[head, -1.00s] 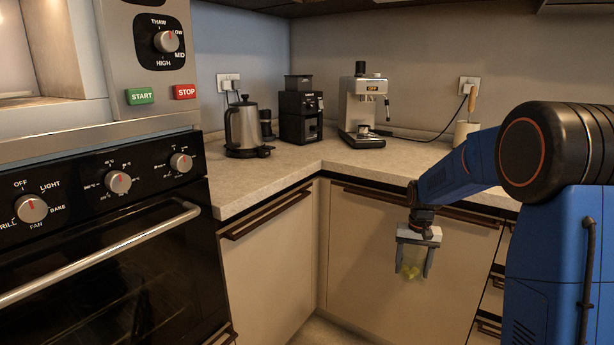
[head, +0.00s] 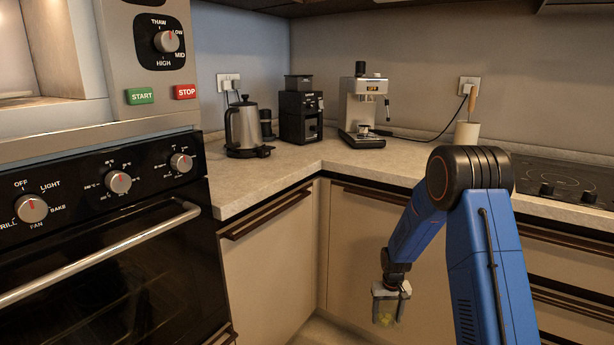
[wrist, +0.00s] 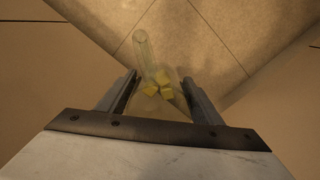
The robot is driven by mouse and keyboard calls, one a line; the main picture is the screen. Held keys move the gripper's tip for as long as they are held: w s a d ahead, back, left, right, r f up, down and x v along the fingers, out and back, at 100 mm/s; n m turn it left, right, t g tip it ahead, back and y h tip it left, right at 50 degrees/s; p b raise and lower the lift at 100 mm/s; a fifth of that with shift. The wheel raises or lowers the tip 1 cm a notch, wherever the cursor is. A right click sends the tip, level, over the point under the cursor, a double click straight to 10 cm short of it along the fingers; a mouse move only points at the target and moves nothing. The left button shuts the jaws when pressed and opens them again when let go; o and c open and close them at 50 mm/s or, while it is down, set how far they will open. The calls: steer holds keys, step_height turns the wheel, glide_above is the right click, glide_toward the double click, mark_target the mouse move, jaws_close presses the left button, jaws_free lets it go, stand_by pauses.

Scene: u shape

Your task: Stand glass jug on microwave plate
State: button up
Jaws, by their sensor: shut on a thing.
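My gripper (head: 389,304) is shut on the glass jug (head: 385,318), low in front of the beige cabinet doors in the head view. The jug is see-through, with yellow pieces inside. In the wrist view the jug (wrist: 142,50) sits between the two fingers of my gripper (wrist: 160,97), with the yellow pieces near its middle. The microwave (head: 145,50) is at the upper left of the head view; part of its lit cavity (head: 40,50) shows at the left edge.
A black oven (head: 100,240) with a protruding handle stands below the microwave. The counter (head: 310,157) holds a kettle (head: 243,128), a grinder (head: 300,115) and a coffee machine (head: 362,112). A black hob (head: 560,182) is at the right. Cabinets (head: 265,260) close off the corner.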

step_height(320, 180, down, 8)
steer(key=s, duration=0.2)
